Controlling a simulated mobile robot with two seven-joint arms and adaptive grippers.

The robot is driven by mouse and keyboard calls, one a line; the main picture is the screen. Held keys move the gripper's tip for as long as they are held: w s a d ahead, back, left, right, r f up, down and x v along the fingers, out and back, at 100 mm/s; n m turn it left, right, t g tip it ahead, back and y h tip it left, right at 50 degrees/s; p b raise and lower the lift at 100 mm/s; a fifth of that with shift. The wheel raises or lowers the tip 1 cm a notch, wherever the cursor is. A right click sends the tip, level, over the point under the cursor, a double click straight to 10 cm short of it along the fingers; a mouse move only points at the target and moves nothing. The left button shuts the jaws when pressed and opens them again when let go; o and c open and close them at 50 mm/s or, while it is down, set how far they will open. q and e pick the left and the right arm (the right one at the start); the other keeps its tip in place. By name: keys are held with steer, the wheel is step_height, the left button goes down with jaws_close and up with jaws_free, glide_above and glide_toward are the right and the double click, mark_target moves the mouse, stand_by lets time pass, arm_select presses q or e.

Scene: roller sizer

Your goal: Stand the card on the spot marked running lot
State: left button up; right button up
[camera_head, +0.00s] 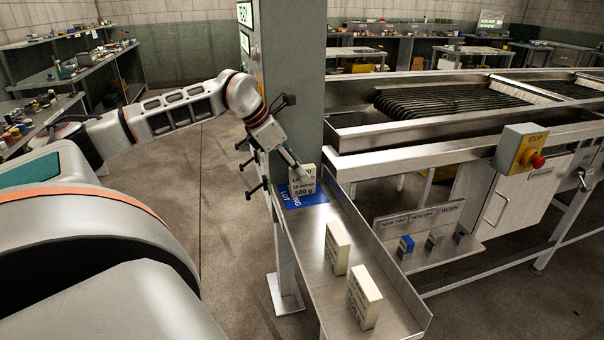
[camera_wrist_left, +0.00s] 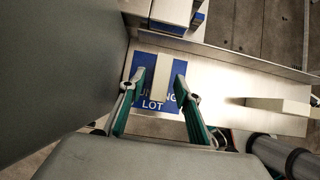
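A white card (camera_head: 303,182) printed "500 g" stands upright on the blue spot (camera_head: 299,201) marked running lot, on the metal shelf. The spot's lettering is partly covered. My left gripper (camera_head: 296,165) is at the card's upper part. In the left wrist view the card (camera_wrist_left: 160,78) shows from above between my two fingers, with a gap visible on each side, so the gripper looks open around it. The blue spot (camera_wrist_left: 158,104) shows under and around the card there. My right gripper is in neither view.
Two more white cards, a nearer one (camera_head: 364,297) and a middle one (camera_head: 337,247), stand along the shelf (camera_head: 312,270). A grey column (camera_head: 295,80) rises behind the spot. A labelled ledge with small blocks (camera_head: 405,247) and a red stop button (camera_head: 538,162) are at right.

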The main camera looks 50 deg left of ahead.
arm_select(q)
steer(key=v, duration=0.9)
steer(key=shift+s+r, duration=0.2)
steer(key=shift+r, duration=0.05)
steer(key=shift+r, duration=0.1)
